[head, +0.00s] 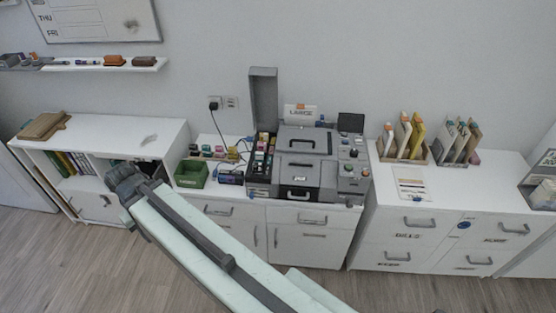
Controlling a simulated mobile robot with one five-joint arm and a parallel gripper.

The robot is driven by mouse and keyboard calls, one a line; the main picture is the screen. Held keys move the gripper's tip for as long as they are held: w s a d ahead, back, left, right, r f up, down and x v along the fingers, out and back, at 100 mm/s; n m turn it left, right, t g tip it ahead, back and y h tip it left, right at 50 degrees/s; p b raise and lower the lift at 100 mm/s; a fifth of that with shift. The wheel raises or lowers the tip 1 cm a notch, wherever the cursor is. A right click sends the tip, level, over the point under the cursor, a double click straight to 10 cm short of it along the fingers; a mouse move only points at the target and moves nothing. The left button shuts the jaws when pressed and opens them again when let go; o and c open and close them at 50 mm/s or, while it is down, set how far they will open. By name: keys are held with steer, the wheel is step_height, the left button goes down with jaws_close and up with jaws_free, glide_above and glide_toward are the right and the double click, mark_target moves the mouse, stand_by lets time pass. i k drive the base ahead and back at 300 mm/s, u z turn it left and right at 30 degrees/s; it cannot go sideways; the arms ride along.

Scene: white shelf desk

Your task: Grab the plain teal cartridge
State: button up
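A dark rack (251,186) with several small coloured pieces stands at the left side of a grey machine (306,140). The pieces are too small to tell which, if any, is the plain teal cartridge. My pale arm reaches from the bottom of the view up to the left. Its dark far end (125,180) appears in front of the left shelf unit, to the left of the rack and apart from it. I make out no fingers there, and nothing held shows.
A green bin (192,174) and a row of small coloured items (207,152) are left of the rack. A tall grey panel (263,100) rises behind it. File holders (404,150) stand on the right cabinet (450,200). The wooden floor (60,270) is clear at lower left.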

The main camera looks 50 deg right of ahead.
mark_target(259, 156)
steer(key=z, duration=0.2)
steer(key=i, duration=1)
steer(key=u, duration=0.05)
